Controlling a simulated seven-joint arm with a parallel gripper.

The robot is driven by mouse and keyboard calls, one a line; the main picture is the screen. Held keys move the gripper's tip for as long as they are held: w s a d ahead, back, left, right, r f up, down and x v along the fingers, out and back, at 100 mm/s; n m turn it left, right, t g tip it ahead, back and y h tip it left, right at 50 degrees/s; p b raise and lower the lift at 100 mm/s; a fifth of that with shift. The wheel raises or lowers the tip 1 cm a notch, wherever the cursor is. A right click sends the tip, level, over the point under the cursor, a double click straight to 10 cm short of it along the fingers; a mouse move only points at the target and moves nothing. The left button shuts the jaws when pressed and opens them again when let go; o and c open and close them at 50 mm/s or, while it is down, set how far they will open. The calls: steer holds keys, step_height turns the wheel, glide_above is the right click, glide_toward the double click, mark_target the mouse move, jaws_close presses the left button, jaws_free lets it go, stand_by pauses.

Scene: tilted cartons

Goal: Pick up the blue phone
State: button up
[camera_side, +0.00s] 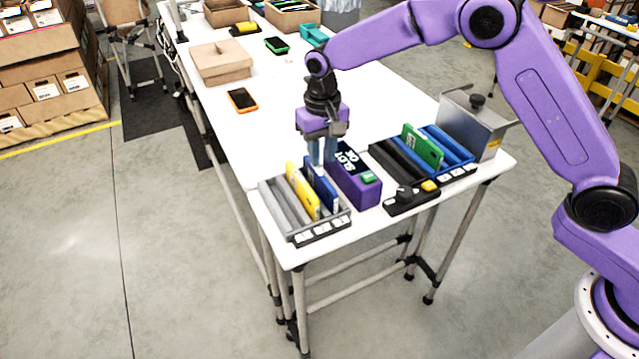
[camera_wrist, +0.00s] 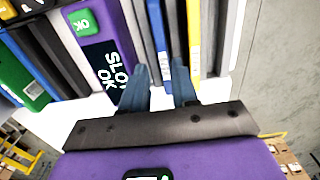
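The blue phone (camera_side: 321,186) stands on edge, slightly tilted, in a grey slotted rack (camera_side: 276,208), to the right of a yellow phone (camera_side: 303,191). My gripper (camera_side: 323,160) points down just above the blue phone's upper end. In the wrist view, the blue phone (camera_wrist: 157,35) shows as a thin upright strip lined up with the gap between my fingertips (camera_wrist: 160,72). The yellow phone (camera_wrist: 194,35) is right of that gap. The fingers are apart, with nothing visibly clamped between them. The lower part of the blue phone is hidden in the rack.
A purple box (camera_side: 354,183) with a dark display stands close to the right of the rack. Beyond it are a black and blue rack (camera_side: 448,152) with a green phone (camera_side: 422,146) and a metal box (camera_side: 470,122). An orange-edged phone (camera_side: 242,100) lies flat farther back.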

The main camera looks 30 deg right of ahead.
mark_target(319, 173)
steer(key=shift+w+a+f, duration=0.1)
steer(key=shift+w+f, duration=0.05)
steer(key=shift+f, duration=1.55)
steer(key=shift+w+a+f, duration=0.1)
steer(key=shift+f, duration=1.55)
jaws_close()
